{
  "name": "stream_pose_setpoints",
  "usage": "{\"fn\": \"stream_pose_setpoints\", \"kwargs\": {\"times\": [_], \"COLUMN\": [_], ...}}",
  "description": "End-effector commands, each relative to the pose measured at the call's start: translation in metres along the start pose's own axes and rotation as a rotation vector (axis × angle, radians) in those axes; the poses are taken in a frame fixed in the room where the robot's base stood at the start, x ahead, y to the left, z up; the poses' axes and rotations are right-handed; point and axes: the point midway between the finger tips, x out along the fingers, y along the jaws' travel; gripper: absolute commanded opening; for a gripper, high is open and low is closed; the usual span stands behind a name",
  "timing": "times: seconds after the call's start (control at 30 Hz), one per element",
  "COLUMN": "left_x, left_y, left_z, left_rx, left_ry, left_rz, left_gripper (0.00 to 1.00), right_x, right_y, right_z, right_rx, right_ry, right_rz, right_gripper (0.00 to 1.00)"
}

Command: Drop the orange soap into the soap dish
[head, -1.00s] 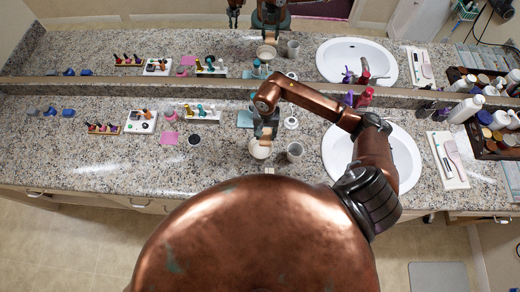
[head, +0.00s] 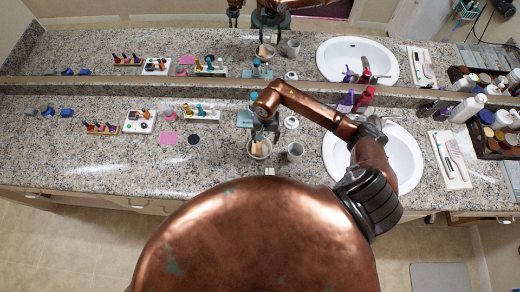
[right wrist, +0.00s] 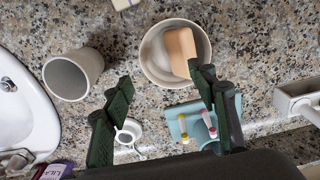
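The orange soap (right wrist: 180,50) is a pale orange block lying tilted inside a round cream bowl (right wrist: 146,60), which looks like the soap dish. One end of the soap reaches the bowl's inner wall. In the head view the soap (head: 258,149) also shows in the bowl (head: 251,156). My right gripper (head: 265,130) is just above and behind the bowl. In the right wrist view its two dark green fingers (right wrist: 160,90) stand wide apart with nothing between them. My left gripper is not directly in view.
A grey cup (head: 295,151) stands right of the bowl, with the sink (head: 400,160) beyond it. A teal tray (right wrist: 184,113) and a small white dish (right wrist: 128,132) lie close by. A pale block (head: 270,171) sits at the front edge. A mirror runs behind the counter.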

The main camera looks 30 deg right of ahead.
Motion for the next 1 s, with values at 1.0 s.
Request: {"fn": "stream_pose_setpoints", "kwargs": {"times": [1.0], "left_x": [0.0], "left_y": [-0.001], "left_z": [0.0], "left_rx": [0.0], "left_ry": [0.0], "left_rz": [-0.001], "left_gripper": [0.21], "right_x": [-0.111], "right_y": [0.0], "right_z": [-0.001], "right_rx": [0.0], "right_ry": [0.002], "right_rz": [0.0], "right_gripper": [0.57]}}
